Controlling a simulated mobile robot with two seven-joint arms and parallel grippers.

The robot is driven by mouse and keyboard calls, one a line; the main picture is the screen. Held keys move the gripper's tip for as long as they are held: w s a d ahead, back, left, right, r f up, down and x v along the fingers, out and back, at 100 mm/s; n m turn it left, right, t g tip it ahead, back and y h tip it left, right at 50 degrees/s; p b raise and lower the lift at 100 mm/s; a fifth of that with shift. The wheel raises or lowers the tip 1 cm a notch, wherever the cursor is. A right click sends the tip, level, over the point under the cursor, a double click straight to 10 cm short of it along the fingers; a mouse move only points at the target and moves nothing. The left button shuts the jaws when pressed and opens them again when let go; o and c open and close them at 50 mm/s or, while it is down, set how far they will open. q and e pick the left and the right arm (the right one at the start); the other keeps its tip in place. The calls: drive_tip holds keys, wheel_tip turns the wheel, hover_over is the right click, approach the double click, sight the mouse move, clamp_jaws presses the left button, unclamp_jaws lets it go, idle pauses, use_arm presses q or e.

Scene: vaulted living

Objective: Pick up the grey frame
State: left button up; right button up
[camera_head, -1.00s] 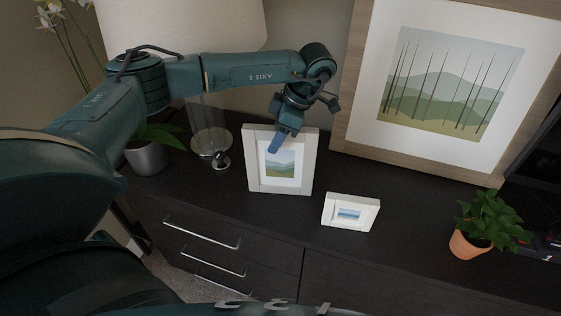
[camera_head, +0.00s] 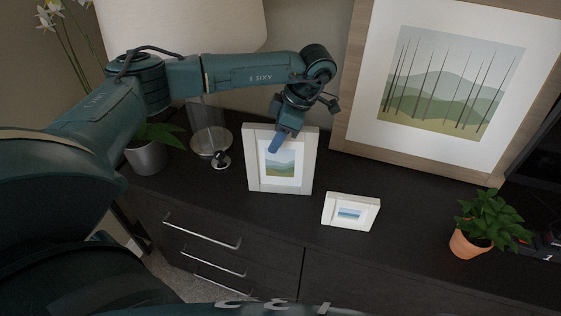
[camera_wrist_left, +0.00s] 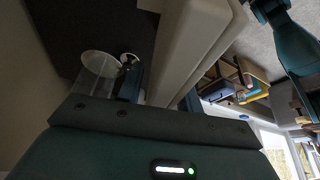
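The grey frame (camera_head: 306,163), a pale upright picture frame with a green landscape print, stands on the dark cabinet (camera_head: 405,215). My left gripper (camera_head: 282,138) reaches down over its top edge, with one blue finger in front of the picture. In the left wrist view the frame (camera_wrist_left: 188,45) runs between the two blue fingers (camera_wrist_left: 160,92). Whether both fingers press on it is not clear. The frame still appears to rest on the cabinet top. My right gripper is not in view.
A small white frame (camera_head: 331,212) stands just right and in front. A large wood-edged picture (camera_head: 345,125) leans behind at right. A lamp with a glass base (camera_head: 207,115) and a grey-potted plant (camera_head: 146,157) stand left. A terracotta-potted plant (camera_head: 468,243) is at right.

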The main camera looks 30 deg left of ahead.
use_arm(q)
clamp_jaws()
idle(1.2)
